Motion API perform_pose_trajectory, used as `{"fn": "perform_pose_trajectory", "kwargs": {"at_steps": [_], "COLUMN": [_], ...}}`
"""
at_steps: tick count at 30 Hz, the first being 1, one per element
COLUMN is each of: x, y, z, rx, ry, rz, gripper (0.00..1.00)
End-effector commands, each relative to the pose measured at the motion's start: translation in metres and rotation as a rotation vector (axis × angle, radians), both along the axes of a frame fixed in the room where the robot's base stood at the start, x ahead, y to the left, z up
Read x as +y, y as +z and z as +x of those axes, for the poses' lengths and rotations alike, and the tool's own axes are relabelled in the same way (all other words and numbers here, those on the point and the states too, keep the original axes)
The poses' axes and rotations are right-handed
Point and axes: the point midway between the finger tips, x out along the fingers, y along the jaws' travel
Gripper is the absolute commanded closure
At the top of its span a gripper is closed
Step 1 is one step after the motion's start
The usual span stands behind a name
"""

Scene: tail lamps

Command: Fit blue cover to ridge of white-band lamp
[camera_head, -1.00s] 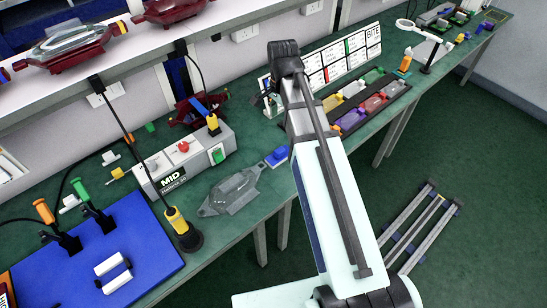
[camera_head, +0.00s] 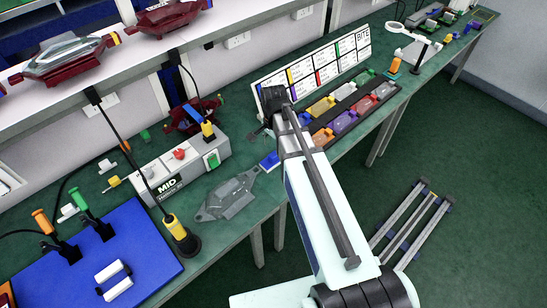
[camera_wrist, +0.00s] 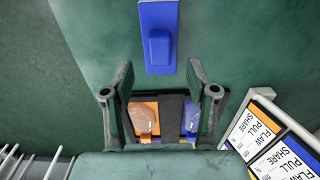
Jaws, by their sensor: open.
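A blue piece (camera_head: 269,161), a flat plate with a raised block, lies on the green bench; it shows at the top middle of the wrist view (camera_wrist: 159,42). A clear grey lamp (camera_head: 228,196) lies just left of it in the head view. I cannot make out a white band on any lamp. My gripper (camera_wrist: 159,76) is open and empty. Its fingers point toward the blue piece but stay apart from it. In the head view my arm's wrist mostly hides the gripper.
A dark tray (camera_head: 361,93) with several coloured parts lies right of my wrist, before a label board (camera_head: 315,70). A grey MID box (camera_head: 170,172), a yellow-handled tool (camera_head: 176,228) and a blue mat (camera_head: 130,235) are at left. Lamps on red stands (camera_head: 65,53) fill the shelf.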

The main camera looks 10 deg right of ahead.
Motion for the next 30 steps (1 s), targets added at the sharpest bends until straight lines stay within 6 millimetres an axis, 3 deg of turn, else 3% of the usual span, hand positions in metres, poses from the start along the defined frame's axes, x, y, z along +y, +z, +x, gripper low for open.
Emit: {"fn": "perform_pose_trajectory", "kwargs": {"at_steps": [8,21,30], "x": [0.001,0.002,0.002], "y": [-0.010,-0.052,-0.054], "z": [0.000,-0.001,-0.001], "rx": [0.001,0.001,0.000], "ry": [0.000,0.000,0.000], "rz": [0.000,0.000,0.000], "gripper": [0.42,0.42,0.42]}}
